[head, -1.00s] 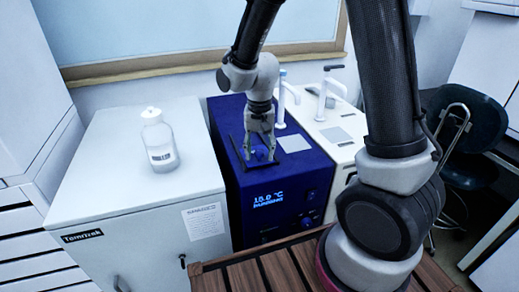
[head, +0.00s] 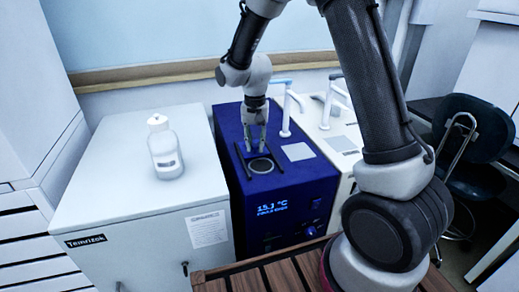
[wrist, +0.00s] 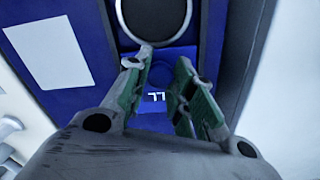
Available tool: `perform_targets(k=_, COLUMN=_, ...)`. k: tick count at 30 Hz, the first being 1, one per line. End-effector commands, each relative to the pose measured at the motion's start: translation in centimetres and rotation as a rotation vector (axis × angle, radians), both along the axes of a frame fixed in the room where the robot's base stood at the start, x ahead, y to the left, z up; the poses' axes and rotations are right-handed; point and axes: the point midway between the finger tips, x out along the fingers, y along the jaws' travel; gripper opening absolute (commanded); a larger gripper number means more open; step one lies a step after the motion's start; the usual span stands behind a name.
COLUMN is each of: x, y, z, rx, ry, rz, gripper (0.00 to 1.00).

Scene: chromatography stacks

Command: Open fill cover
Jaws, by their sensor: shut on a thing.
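The dark blue unit (head: 285,195) stands in the middle of the head view, with a lit temperature display on its front. A round dark opening (head: 262,166) with a pale rim shows uncovered on its top, between two dark rails. It also shows at the top of the wrist view (wrist: 155,14). My gripper (head: 256,147) is just behind this opening. In the wrist view my gripper (wrist: 165,72) has its fingers around a part of the blue fill cover (wrist: 178,55). Upside-down white lettering shows between the fingers, partly hidden. The held part itself is mostly hidden.
A white cabinet (head: 140,205) with a clear bottle (head: 165,150) is to the left. A white unit (head: 345,135) with a tap is to the right. A wooden slatted surface (head: 285,273) is in front. A dark chair (head: 475,140) stands at far right.

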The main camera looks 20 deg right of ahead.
Motion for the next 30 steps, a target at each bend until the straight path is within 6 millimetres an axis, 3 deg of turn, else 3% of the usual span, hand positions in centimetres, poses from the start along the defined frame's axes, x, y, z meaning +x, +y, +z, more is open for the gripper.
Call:
perform_targets(k=8, x=0.1, y=0.0, z=0.0, rx=0.0, ry=0.0, rz=0.001, gripper=0.0)
perform_targets(k=9, x=0.1, y=0.0, z=0.0, rx=0.0, ry=0.0, rz=0.001, gripper=0.28)
perform_targets(k=12, x=0.1, y=0.0, z=0.0, rx=0.0, ry=0.0, rz=0.001, gripper=0.46)
perform_targets(k=13, x=0.1, y=0.0, z=0.0, rx=0.0, ry=0.0, rz=0.001, gripper=0.48)
perform_targets(k=23, x=0.1, y=0.0, z=0.2, rx=0.0, ry=0.0, rz=0.001, gripper=0.48)
perform_targets(k=26, x=0.2, y=0.0, z=1.2, rx=0.001, ry=-0.004, rz=0.001, gripper=0.48)
perform_targets(k=30, x=0.2, y=0.0, z=4.0, rx=0.002, ry=-0.006, rz=0.001, gripper=0.48)
